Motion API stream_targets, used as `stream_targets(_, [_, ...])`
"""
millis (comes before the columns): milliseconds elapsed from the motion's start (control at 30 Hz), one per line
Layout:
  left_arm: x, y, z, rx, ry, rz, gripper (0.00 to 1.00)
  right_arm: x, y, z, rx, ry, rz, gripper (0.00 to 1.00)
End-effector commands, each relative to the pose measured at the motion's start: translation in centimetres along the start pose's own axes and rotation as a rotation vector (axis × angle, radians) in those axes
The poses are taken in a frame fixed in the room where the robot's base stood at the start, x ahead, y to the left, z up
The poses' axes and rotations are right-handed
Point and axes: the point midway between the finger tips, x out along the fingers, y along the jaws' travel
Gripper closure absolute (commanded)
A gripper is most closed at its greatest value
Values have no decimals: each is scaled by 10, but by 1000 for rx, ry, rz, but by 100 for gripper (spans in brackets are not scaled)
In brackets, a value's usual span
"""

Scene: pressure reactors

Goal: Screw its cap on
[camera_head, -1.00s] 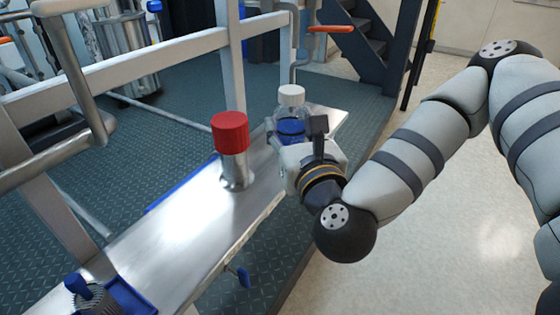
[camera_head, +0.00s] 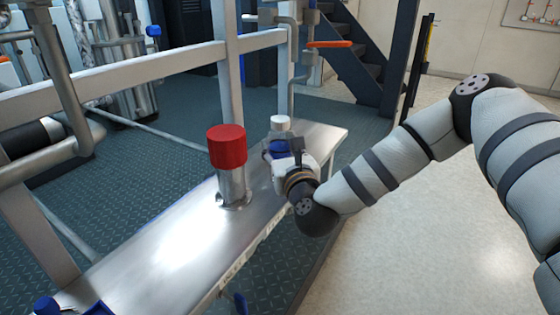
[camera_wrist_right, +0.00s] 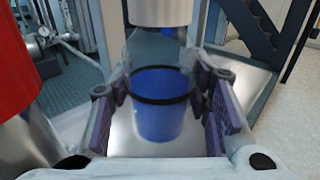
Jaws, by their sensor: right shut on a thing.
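A clear bottle with blue contents (camera_head: 279,148) and a white cap (camera_head: 280,124) at its top is at the far part of the metal bench (camera_head: 165,240). My right gripper (camera_head: 281,153) is around the bottle's body, shut on it. In the right wrist view the bottle (camera_wrist_right: 160,105) is upright between the two purple-padded fingers, with a dark ring around it. The white cap (camera_wrist_right: 160,12) is cut off by the top edge there. I cannot tell how tightly the cap sits. My left gripper is not in view.
A metal post with a red cap (camera_head: 227,146) stands on the bench just left of the bottle. Metal rails (camera_head: 120,80) run behind it. Blue parts (camera_head: 75,306) lie at the near end. The bench between them is clear.

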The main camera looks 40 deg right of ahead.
Motion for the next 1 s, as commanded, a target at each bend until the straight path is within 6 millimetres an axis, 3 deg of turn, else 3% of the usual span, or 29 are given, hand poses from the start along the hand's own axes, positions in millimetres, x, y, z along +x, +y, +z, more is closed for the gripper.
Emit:
stream_targets(167, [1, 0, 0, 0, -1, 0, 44, 2, 0, -3, 0, -1, -1, 100])
stream_targets(400, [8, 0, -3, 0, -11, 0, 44, 5, -1, -38, -3, 1, -1, 100])
stream_targets(767, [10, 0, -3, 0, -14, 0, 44, 5, -1, -41, 0, 0, -1, 100])
stream_targets(800, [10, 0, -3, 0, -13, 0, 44, 5, -1, -40, 0, 1, -1, 49])
stream_targets(867, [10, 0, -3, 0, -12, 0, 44, 5, -1, -40, 0, 0, -1, 35])
stream_targets(1000, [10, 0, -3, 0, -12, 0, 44, 5, -1, -40, 0, 0, -1, 35])
